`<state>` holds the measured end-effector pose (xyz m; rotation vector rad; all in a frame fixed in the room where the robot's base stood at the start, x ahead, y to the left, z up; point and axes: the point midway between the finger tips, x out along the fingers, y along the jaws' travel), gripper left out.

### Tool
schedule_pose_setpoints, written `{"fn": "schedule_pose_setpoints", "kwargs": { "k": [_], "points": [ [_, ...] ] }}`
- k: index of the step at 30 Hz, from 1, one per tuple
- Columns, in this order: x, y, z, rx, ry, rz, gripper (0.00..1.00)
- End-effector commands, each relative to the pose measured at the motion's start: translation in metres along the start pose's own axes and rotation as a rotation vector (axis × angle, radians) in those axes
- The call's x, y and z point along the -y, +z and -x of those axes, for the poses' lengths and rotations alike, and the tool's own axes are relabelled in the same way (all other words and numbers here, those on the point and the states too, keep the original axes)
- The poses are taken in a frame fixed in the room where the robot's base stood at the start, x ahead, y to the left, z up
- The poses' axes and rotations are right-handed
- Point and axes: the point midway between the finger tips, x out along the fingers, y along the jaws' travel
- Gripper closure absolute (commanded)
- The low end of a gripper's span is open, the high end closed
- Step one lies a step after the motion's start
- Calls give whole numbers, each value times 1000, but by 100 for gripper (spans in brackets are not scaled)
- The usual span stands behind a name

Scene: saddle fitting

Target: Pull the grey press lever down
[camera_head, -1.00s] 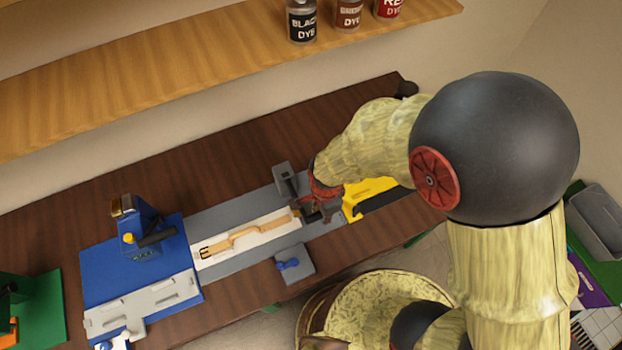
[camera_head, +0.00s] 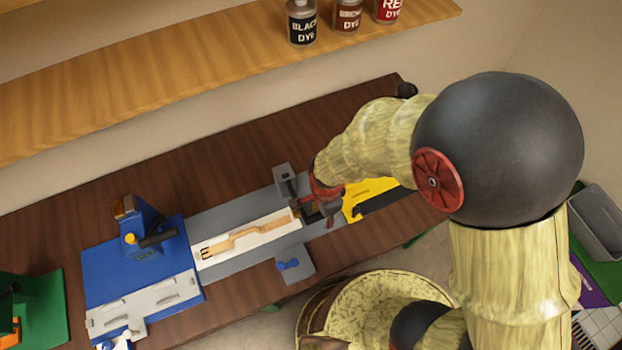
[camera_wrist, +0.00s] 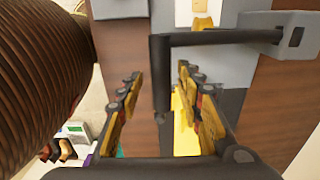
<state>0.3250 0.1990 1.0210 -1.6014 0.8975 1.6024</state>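The press lever is a dark grey bar (camera_wrist: 205,40) in the wrist view. It runs left from a grey bracket (camera_wrist: 290,36) and bends into an arm that points down the picture between my fingers. My gripper (camera_wrist: 158,76) is open, with one finger on each side of that arm and visible gaps between. In the head view my gripper (camera_head: 325,208) is at the right end of the white strip, beside the grey post (camera_head: 285,178). The lever's handle there is largely hidden by my gripper.
A tan strap (camera_head: 245,238) lies on the white strip (camera_head: 270,236). A grey tab with a blue knob (camera_head: 288,264) is in front. A yellow-and-black item (camera_head: 375,193) lies right of my gripper. A blue fixture (camera_head: 145,240) stands left. Dye bottles (camera_head: 302,22) are on the shelf.

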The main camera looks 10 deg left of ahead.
Motion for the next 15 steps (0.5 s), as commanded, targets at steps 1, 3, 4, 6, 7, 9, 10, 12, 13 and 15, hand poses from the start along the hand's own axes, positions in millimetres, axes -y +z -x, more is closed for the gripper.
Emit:
{"fn": "schedule_pose_setpoints", "kwargs": {
  "k": [1, 3, 4, 6, 7, 9, 10, 12, 13, 15],
  "points": [
    [0, 0, 7, 0, -1, 0, 64],
    [0, 0, 12, 0, -1, 0, 64],
    [0, 0, 14, 0, -1, 0, 64],
    [0, 0, 19, 0, -1, 0, 64],
    [0, 0, 22, 0, -1, 0, 64],
    [0, 0, 27, 0, -1, 0, 64],
    [0, 0, 29, 0, -1, 0, 64],
    [0, 0, 34, 0, -1, 0, 64],
    [0, 0, 36, 0, -1, 0, 64],
    [0, 0, 41, 0, -1, 0, 64]
  ]
}}
